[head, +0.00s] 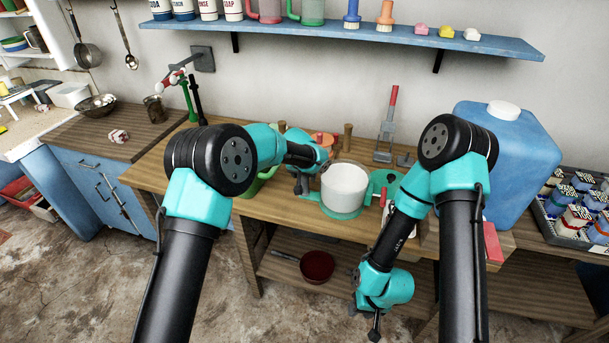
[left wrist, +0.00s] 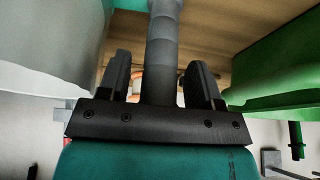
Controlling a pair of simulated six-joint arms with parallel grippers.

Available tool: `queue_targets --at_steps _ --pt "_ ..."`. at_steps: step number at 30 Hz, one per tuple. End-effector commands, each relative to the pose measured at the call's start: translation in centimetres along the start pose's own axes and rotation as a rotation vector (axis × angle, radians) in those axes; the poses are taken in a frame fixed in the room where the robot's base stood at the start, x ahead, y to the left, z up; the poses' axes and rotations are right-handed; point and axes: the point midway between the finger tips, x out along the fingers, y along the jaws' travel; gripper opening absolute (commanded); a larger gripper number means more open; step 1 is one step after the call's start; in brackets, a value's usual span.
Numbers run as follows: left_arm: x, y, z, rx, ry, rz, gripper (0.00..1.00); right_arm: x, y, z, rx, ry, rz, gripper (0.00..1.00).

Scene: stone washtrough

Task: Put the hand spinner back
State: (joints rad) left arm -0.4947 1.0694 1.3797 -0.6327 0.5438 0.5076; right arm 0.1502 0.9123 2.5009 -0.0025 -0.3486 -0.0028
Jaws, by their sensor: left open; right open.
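A white drum (head: 345,184) stands in a teal base on the bench, with a red handle (head: 382,197) at its right; it looks like the hand spinner, but I cannot be sure. My left gripper (head: 301,186) is low over the bench just left of the drum. In the left wrist view its open fingers (left wrist: 160,85) stand either side of a grey rod (left wrist: 162,50); I cannot tell whether they touch it. My right gripper (head: 374,326) is open and empty, hanging down in front of the bench. My left arm hides part of the bench.
A green tub (head: 262,178) is left of my left gripper and fills the right of the left wrist view (left wrist: 275,65). A blue container (head: 510,150) stands at the right. A dark red bowl (head: 317,266) sits on the lower shelf. A wall shelf (head: 340,34) runs behind.

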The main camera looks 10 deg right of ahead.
Motion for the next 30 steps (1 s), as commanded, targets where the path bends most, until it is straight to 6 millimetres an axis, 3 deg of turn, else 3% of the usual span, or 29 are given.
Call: queue_targets --at_steps 5,19,24,30 --pt "-1.8 0.0 -0.1 0.001 0.003 0.0 0.59 0.0 0.0 0.0 0.0 0.0 0.0 0.43" --pt "-10.2 0.1 -0.1 0.0 0.003 0.001 0.59 0.0 0.0 0.0 0.0 0.0 0.0 0.43" --pt "-11.8 0.0 0.0 0.0 0.002 0.0 0.59 0.0 0.0 0.0 0.0 0.0 0.0 0.43" --pt "-12.1 0.0 0.0 0.0 0.0 0.0 0.59 0.0 0.0 0.0 0.0 0.0 0.0 0.43"
